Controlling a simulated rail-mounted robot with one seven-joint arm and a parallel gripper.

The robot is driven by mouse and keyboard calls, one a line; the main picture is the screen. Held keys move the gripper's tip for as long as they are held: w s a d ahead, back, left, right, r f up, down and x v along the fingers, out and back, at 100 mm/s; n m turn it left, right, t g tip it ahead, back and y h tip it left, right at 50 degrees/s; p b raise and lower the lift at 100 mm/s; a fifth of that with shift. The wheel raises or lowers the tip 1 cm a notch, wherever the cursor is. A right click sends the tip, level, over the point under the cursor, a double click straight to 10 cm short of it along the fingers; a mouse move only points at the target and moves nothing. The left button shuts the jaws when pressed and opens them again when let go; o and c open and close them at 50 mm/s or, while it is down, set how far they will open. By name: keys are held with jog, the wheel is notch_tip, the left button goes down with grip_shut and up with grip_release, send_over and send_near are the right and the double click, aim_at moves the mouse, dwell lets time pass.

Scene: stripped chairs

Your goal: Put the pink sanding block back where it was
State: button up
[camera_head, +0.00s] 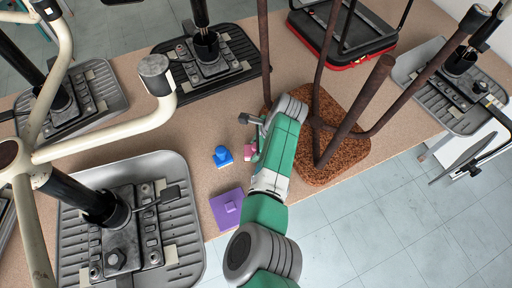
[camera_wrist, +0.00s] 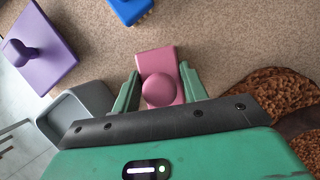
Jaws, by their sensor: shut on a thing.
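The pink sanding block (camera_head: 250,149) is a flat pad with a round knob, and it sits beside the blue sanding block (camera_head: 223,156) in the head view. In the wrist view the pink sanding block (camera_wrist: 158,70) is between the two green fingers of my gripper (camera_wrist: 159,88), which is shut on it. In the head view my gripper (camera_head: 252,148) reaches down over the table from the right, partly hidden by my arm. Whether the block touches the table or hangs just above it, I cannot tell.
A purple sanding block (camera_head: 229,208) lies near the table's front edge. A brown cork-like seat (camera_head: 335,165) with upright legs stands close on the right. Grey chair bases (camera_head: 180,185) crowd the left. Bare table (camera_head: 205,130) shows around the blue block.

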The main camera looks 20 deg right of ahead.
jog(key=o, duration=1)
jog(key=shift+o, duration=0.2)
jog(key=p+v, duration=0.3)
jog(key=v, duration=0.9)
jog(key=shift+p, duration=0.35)
jog(key=shift+d+r, duration=0.1)
